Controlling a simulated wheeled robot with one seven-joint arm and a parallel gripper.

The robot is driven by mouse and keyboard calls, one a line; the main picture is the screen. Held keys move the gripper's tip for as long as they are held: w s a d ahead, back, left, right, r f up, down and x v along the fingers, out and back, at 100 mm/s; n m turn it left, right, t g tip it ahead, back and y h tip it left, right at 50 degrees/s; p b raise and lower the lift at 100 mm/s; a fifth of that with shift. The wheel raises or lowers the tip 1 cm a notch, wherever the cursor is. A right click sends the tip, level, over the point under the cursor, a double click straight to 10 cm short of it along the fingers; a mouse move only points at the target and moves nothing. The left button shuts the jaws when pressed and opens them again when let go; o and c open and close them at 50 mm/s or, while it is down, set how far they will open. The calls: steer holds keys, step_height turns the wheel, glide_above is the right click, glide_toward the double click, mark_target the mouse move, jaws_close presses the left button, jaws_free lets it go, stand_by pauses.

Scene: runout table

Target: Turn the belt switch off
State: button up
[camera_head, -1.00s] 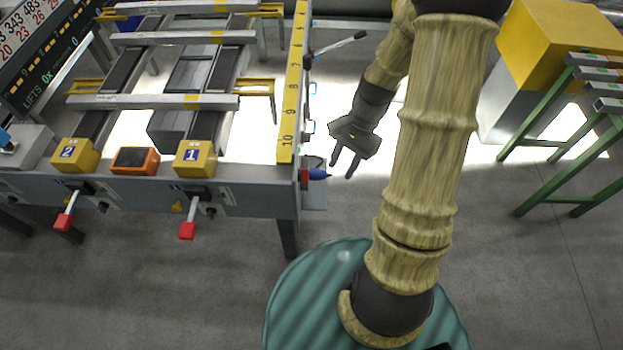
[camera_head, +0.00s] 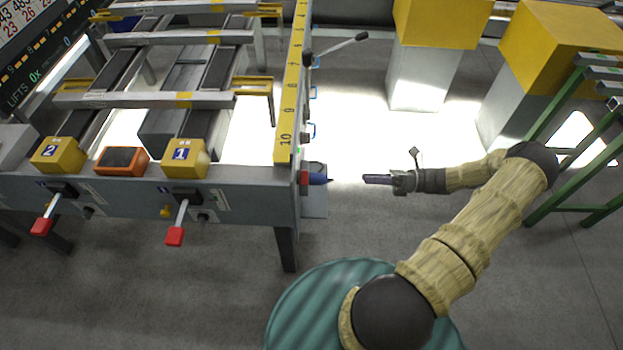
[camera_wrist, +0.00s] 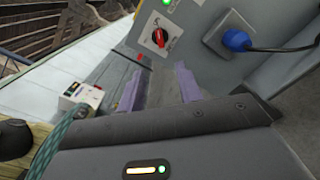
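A red rotary switch (camera_wrist: 160,38) sits on a pale plate on a grey panel in the wrist view. In the head view my gripper (camera_head: 377,180) points left at the table's right end, with a gap between. There a blue plug (camera_head: 318,174) sticks out, and the switch itself cannot be made out.
A blue plug with a dark cable (camera_wrist: 236,40) sits in a socket right of the switch. Levers with red grips (camera_head: 175,236) hang at the table's front. A green stand (camera_head: 545,165) and yellow-topped blocks (camera_head: 440,25) stand on the right. Floor between gripper and table is clear.

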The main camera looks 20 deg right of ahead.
mark_target(302, 178)
steer(key=shift+a, duration=0.2)
steer(key=p+x, duration=0.1)
steer(key=x, duration=1.6)
steer(key=shift+p, duration=0.35)
jaws_close()
